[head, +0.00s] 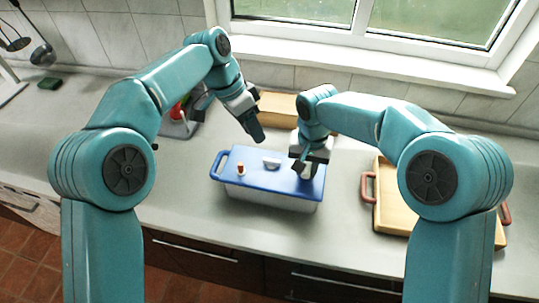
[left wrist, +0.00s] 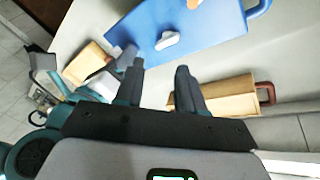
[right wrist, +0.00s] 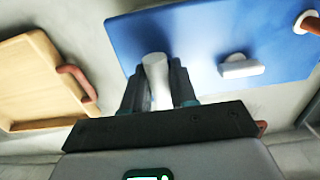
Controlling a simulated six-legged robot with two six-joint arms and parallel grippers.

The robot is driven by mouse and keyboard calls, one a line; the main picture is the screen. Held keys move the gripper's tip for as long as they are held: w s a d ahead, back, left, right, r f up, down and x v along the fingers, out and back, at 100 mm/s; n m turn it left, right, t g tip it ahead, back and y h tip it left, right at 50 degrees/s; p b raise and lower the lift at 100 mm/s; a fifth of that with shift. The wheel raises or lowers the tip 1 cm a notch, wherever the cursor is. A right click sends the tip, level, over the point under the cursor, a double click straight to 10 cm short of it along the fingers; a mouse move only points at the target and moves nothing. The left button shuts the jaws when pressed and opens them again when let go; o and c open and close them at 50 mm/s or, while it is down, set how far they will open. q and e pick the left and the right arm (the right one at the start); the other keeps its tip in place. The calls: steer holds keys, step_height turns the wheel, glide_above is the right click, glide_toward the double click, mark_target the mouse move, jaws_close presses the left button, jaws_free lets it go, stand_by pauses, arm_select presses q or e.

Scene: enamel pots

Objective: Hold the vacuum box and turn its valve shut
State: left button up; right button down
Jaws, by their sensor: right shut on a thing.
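The vacuum box has a blue lid (head: 220,181) with a side handle and a pale body (head: 268,199); it stands on the counter. A short white bar (head: 271,163) sits mid-lid and also shows in both wrist views (left wrist: 168,41) (right wrist: 241,67). I cannot tell which is the valve. My right gripper (head: 307,169) is shut on a white upright post (right wrist: 156,78) at the lid's right end. My left gripper (left wrist: 158,70) is open and empty, above the box's back side.
A wooden tray (head: 391,201) with red-brown handles stands to the right of the box. A wooden box (head: 276,106) is behind, near both arms. A grey item with a red part (head: 178,124) lies at back left. The counter in front of the left tile wall is largely clear.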

mark_target(271, 160)
arm_select(q)
steer(key=d+f+m, duration=0.1)
steer(key=f+m, duration=0.2)
steer(key=d+f+m, duration=0.1)
steer(key=f+m, duration=0.2)
steer(key=f, duration=0.1)
steer(key=d+f+m, duration=0.2)
steer(key=f+m, duration=0.1)
steer(key=f, duration=0.1)
steer(key=shift+w, duration=0.3)
jaws_close()
